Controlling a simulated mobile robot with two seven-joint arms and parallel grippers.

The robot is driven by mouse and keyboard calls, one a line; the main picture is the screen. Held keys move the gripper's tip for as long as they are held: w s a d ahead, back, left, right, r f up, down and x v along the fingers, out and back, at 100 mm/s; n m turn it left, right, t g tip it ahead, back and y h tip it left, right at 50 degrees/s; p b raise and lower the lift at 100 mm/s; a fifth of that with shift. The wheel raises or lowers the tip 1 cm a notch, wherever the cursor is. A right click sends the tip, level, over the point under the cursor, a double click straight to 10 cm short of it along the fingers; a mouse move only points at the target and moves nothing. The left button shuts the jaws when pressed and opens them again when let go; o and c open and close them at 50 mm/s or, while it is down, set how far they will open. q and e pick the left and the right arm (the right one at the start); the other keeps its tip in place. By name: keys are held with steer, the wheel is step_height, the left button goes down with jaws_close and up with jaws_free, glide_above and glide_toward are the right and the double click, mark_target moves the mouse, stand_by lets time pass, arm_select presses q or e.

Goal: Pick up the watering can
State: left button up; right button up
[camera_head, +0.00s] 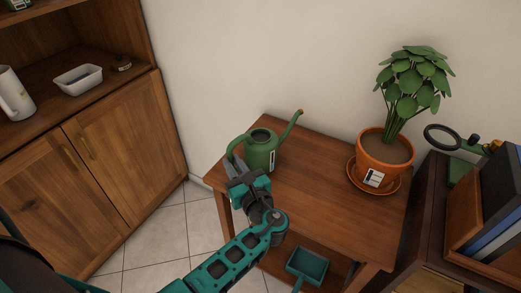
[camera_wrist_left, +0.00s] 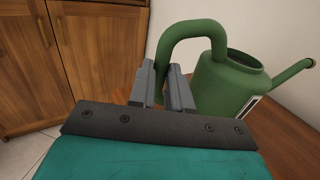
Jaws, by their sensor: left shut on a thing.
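The green watering can (camera_head: 262,152) stands at the left end of the wooden table (camera_head: 310,180). Its spout points to the back right and its handle loops to the left. My left gripper (camera_head: 236,172) is at the handle, shut on it. In the left wrist view the handle (camera_wrist_left: 187,32) comes down between the two fingers (camera_wrist_left: 163,88), and the can's body (camera_wrist_left: 222,85) is to the right. Whether the can's base touches the table is hidden by the gripper and arm. My right gripper is not in view.
A potted plant (camera_head: 385,148) in a terracotta pot stands on a saucer at the table's right end. A teal scoop-like thing (camera_head: 306,265) is on the lower shelf. A wooden cabinet (camera_head: 105,150) stands left. A dark stand with books (camera_head: 490,215) is at right. The table's middle is clear.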

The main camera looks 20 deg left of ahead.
arm_select(q)
jaws_close()
steer(key=shift+w+r, duration=0.1)
steer(key=shift+r, duration=0.2)
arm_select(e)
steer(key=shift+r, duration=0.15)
